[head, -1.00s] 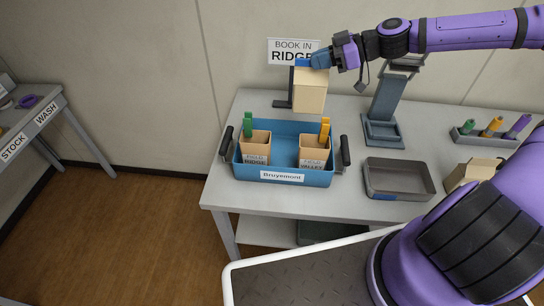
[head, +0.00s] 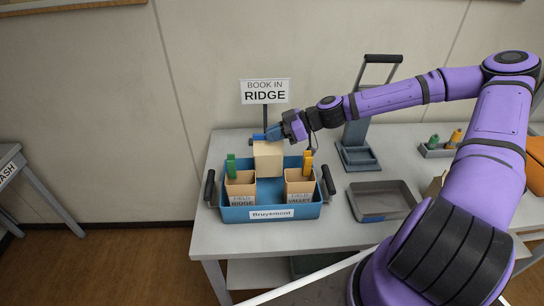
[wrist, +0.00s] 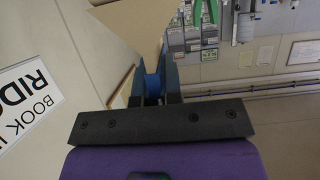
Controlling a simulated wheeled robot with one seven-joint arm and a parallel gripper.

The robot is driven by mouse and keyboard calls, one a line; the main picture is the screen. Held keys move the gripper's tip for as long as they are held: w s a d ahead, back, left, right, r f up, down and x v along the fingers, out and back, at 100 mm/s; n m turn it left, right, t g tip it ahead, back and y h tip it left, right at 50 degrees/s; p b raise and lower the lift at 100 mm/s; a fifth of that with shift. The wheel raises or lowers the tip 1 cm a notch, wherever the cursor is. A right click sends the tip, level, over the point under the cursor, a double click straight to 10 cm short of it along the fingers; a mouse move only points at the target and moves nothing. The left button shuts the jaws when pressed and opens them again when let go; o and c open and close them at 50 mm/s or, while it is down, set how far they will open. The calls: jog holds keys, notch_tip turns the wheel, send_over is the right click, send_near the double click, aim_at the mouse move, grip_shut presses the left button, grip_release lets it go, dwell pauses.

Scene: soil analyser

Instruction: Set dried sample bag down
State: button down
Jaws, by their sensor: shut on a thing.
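The sample bag (head: 268,160) is a plain tan paper block with a blue clip (head: 262,136) at its top. My gripper (head: 272,133) is shut on the clip, seen also in the wrist view (wrist: 152,88). The bag appears at the back middle of the blue tray (head: 270,212) labelled Bruyemont; whether it touches the tray floor cannot be told. Two other bags stand in the tray: Field Ridge (head: 240,187) with a green clip at left, and Field Valley (head: 298,188) with a yellow clip at right.
A sign reading "BOOK IN RIDGE" (head: 265,91) stands behind the tray. A grey empty tray (head: 382,203) lies to the right on the table (head: 330,235). A grey stand (head: 358,150) and a rack with coloured clips (head: 437,152) are further right.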

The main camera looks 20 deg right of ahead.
aim_at(275, 147)
jog(key=shift+f, duration=2.75)
jog(key=c, duration=1.3)
grip_release()
jog(key=shift+d+r, duration=0.2)
jog(key=v, duration=1.1)
jog(key=shift+s+d+r, duration=0.2)
jog(key=shift+d, duration=0.1)
